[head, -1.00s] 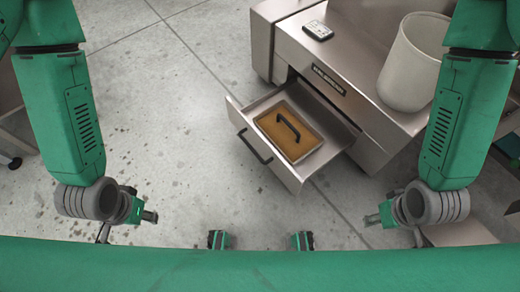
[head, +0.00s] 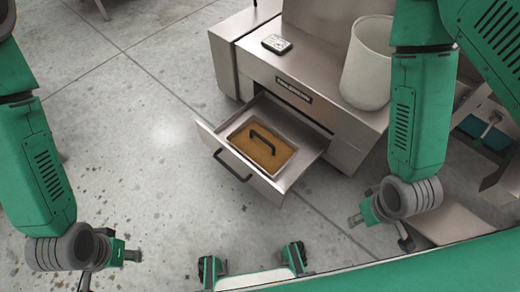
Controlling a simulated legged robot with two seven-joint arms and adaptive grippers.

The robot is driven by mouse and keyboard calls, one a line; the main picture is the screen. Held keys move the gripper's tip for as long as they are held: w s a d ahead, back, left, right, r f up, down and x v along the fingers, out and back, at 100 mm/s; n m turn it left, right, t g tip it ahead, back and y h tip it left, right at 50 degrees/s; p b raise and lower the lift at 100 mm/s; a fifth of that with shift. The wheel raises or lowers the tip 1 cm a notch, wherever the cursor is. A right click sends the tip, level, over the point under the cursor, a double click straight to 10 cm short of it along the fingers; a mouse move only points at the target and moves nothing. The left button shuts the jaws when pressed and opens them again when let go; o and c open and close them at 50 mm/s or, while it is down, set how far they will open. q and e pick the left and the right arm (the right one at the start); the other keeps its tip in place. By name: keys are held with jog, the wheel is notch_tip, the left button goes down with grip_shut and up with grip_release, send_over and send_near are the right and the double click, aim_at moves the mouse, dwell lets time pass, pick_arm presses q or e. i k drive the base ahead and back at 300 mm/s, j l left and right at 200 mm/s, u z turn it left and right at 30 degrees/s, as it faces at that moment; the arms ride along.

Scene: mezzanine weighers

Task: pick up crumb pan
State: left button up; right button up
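The crumb pan (head: 270,158) is a shallow pan with a brown inside and a black bar handle (head: 263,141) arched across it. My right gripper (head: 381,230) is at the lower right, also with fingers apart and empty. Both are clear of the pan and drawer.
The machine (head: 345,150) carries a white bin (head: 367,65) and a small dark-faced device (head: 276,44) on top. The drawer's black handle (head: 231,166) faces the lower left. Speckled floor (head: 130,150) is clear left of the drawer. Shelving (head: 500,180) stands at the right.

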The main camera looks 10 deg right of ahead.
aim_at(265, 148)
jog(key=i+l+z, duration=0.7)
jog(key=k, duration=0.1)
